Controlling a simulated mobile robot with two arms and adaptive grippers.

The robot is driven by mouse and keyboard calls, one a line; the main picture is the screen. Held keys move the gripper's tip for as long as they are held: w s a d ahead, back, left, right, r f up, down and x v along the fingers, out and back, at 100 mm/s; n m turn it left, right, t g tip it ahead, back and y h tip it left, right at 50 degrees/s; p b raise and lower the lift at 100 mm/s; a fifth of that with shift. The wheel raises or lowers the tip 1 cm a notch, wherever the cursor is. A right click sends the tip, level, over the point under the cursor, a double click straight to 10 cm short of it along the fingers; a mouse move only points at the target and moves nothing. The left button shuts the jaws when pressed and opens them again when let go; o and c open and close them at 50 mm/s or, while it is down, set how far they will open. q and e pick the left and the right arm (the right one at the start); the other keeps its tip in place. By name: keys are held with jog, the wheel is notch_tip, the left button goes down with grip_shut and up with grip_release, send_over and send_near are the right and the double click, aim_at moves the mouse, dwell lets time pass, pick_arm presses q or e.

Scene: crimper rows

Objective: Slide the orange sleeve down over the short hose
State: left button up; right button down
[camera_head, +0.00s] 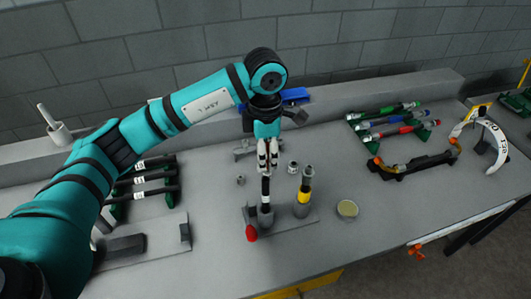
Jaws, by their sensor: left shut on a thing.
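My left gripper (267,163) comes down from above with its fingers closed around the top of a dark upright hose with a white band (266,187). The hose stands on a grey holder (265,214) on the bench. To its right, a second upright piece has a dark top and a yellow-orange band (304,195), above a grey cylindrical base (301,210). This band is the only sleeve-like orange piece near the gripper, and I cannot tell for sure that it is the sleeve. The fingers hide the hose's upper end. My right gripper is not in view.
A red knob (251,233) sits just in front of the holder. A round tin (347,210) and small metal fittings (293,167) stand nearby. Racks with dark hoses (150,180) and coloured hoses (390,120) flank the middle. The front right bench top is clear.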

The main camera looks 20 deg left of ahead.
pick_arm(q)
jog(key=shift+f+b, duration=1.45)
jog(key=shift+f, duration=0.55)
jog(key=shift+b, duration=0.55)
jog(key=shift+b, duration=0.3)
jog(key=shift+f, duration=0.2)
dwell(0.4)
jog(key=shift+f+b, duration=0.35)
jog(key=shift+b, duration=0.1)
